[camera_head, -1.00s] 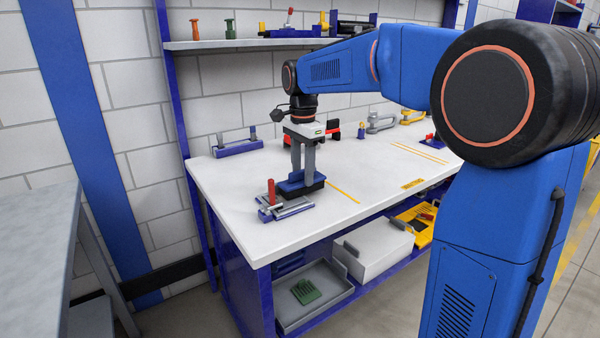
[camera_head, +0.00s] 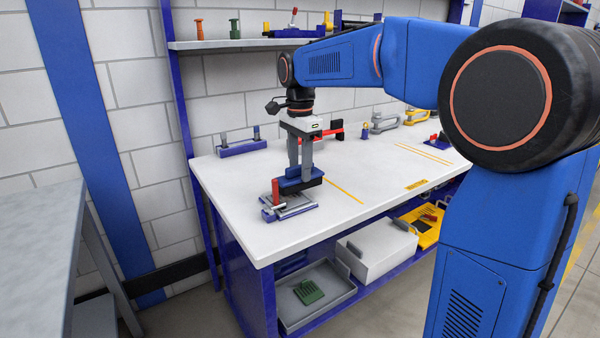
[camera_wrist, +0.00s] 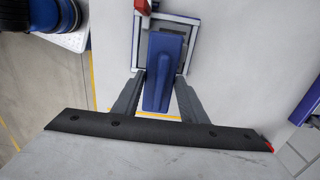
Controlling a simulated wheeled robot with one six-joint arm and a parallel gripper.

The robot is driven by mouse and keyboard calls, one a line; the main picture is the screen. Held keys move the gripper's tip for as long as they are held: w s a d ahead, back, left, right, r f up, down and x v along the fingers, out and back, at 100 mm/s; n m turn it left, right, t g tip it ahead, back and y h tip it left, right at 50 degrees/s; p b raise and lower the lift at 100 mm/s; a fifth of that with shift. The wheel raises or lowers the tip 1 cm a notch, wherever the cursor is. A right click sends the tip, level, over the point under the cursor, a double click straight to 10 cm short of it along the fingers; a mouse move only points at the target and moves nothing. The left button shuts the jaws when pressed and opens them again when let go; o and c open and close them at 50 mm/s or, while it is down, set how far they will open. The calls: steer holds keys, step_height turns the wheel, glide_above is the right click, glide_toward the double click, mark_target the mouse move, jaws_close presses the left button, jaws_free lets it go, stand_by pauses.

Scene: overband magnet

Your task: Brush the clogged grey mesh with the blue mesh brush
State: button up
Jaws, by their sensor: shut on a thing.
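The blue mesh brush (camera_head: 296,186) is between the fingers of my gripper (camera_head: 300,172), which is shut on it. It also shows in the wrist view (camera_wrist: 160,80), its blue body between the two grey fingers (camera_wrist: 157,97). The grey mesh (camera_head: 292,207) lies flat on the white bench in a metal frame with a red upright handle (camera_head: 276,191) at its left. The brush is over the back part of the mesh. The wrist view shows the mesh (camera_wrist: 165,25) partly hidden by the brush. I cannot tell whether the bristles touch it.
The white bench (camera_head: 350,215) is clear in front and to the right of the mesh. A blue holder with two posts (camera_head: 240,148) stands behind it. Clamp-like tools (camera_head: 383,123) stand farther right. A shelf (camera_head: 225,44) runs above the back.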

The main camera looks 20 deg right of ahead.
steer(key=shift+r, duration=1.9)
steer(key=shift+r, duration=0.1)
steer(key=shift+r, duration=1.4)
steer(key=shift+f, duration=0.15)
steer(key=shift+w+d+f, duration=0.15)
steer(key=shift+d+f, duration=0.4)
steer(key=shift+f, duration=0.35)
steer(key=shift+w+d+f, duration=0.15)
steer(key=shift+d+f, duration=0.35)
steer(key=shift+f, duration=0.4)
steer(key=shift+f, duration=0.2)
steer(key=shift+f, duration=1.3)
steer(key=shift+f, duration=1)
